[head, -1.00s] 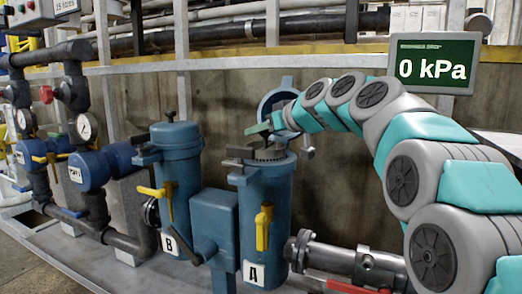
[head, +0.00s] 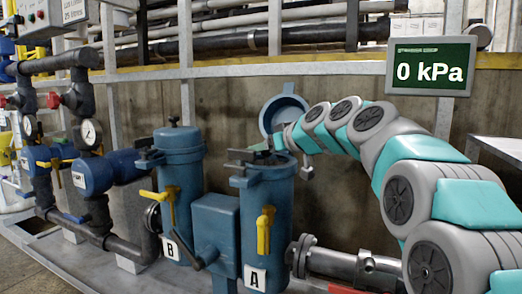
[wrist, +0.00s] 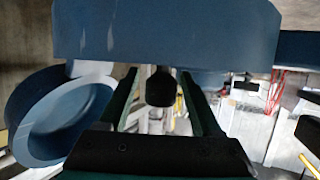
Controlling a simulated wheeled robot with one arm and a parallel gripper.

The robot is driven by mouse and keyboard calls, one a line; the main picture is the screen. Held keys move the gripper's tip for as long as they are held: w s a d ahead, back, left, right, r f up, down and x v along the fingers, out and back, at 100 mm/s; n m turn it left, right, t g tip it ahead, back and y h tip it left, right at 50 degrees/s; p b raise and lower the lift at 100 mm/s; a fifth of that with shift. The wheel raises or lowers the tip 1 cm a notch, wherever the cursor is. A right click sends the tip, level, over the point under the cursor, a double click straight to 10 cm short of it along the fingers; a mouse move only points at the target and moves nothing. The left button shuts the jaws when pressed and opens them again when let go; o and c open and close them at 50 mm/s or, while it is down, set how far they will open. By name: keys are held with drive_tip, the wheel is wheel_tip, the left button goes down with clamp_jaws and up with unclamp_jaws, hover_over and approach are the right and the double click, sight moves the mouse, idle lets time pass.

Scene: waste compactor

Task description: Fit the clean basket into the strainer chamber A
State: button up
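Strainer chamber A (head: 268,215) is the blue upright vessel with the "A" plate. Its round lid (head: 283,108) is swung open behind it and also shows at left in the wrist view (wrist: 70,125). My gripper (head: 272,147) is at the back of the chamber's top rim. In the wrist view its two green fingers (wrist: 160,95) are apart, with a dark knob-like piece (wrist: 160,86) between them, showing gaps at both sides. A blue curved wall fills the top of that view. I cannot make out the clean basket in either current view; the chamber's inside is hidden.
Closed strainer chamber B (head: 178,165) stands left of A, with a blue box (head: 215,235) between them. Yellow valve handles (head: 264,230) stick out in front. A flanged pipe (head: 335,262) runs right from A. The gauge display (head: 431,66) reads 0 kPa.

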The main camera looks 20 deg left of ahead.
drive_tip(key=shift+r+p, duration=0.25)
drive_tip(key=shift+p, duration=0.1)
drive_tip(key=v, duration=1.2)
drive_tip(key=shift+f, duration=0.15)
drive_tip(key=s+d+f+m+g+h, duration=0.2)
drive_tip(key=s+d+f+m+h, duration=0.1)
drive_tip(key=s+d+f, duration=0.65)
drive_tip(key=s+d+f+m+g+h, duration=0.25)
drive_tip(key=s+d+f, duration=0.35)
drive_tip(key=f, duration=0.6)
drive_tip(key=s+d+f+m+g+h, duration=0.1)
drive_tip(key=s+d+f+m+h, duration=0.25)
drive_tip(key=s+d+f, duration=0.45)
drive_tip(key=s+d+f+m+g+h, duration=0.1)
drive_tip(key=s+d+f, duration=0.2)
drive_tip(key=s+f, duration=0.2)
drive_tip(key=s+d+f+m+g+h, duration=0.1)
drive_tip(key=s+d+f, duration=0.3)
drive_tip(key=s, duration=0.6)
drive_tip(key=shift+s+d+f+m+g+h, duration=0.25)
drive_tip(key=shift+d+f+m+g+h, duration=0.2)
drive_tip(key=shift+f+g, duration=0.2)
